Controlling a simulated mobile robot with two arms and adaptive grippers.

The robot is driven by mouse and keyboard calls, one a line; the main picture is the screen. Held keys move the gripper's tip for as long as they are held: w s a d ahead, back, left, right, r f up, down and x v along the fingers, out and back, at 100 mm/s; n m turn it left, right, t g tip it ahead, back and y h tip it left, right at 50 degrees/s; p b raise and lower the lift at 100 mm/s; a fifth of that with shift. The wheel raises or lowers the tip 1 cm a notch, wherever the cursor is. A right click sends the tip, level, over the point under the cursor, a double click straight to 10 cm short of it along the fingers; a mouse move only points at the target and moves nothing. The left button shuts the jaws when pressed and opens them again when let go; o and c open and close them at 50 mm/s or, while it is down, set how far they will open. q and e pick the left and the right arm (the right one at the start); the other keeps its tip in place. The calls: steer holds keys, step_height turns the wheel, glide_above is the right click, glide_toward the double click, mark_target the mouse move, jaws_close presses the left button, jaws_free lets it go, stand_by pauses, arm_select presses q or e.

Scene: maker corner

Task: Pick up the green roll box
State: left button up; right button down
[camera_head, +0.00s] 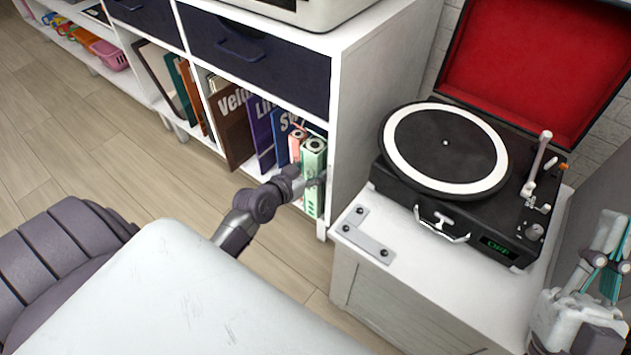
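The green roll box (313,158) stands upright at the right end of the lower shelf compartment, beside a pink box (295,143). It has a round mark on its top end. My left gripper (309,184) reaches the front of the green box at about mid-height, its fingers overlapping the box in view. The far side of the fingers is hidden, so I cannot tell whether they grip it. My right gripper (607,250) is at the right edge, partly cut off, with teal parts showing at it; its opening is unclear.
The white shelf unit's right side panel (352,125) is close beside the green box. Several books and folders (232,120) stand to its left. A white cabinet (405,290) with an open record player (445,150) stands to the right. The wooden floor (110,165) is clear.

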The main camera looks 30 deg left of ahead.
arm_select(q)
jaws_close()
steer(key=shift+r, duration=0.15)
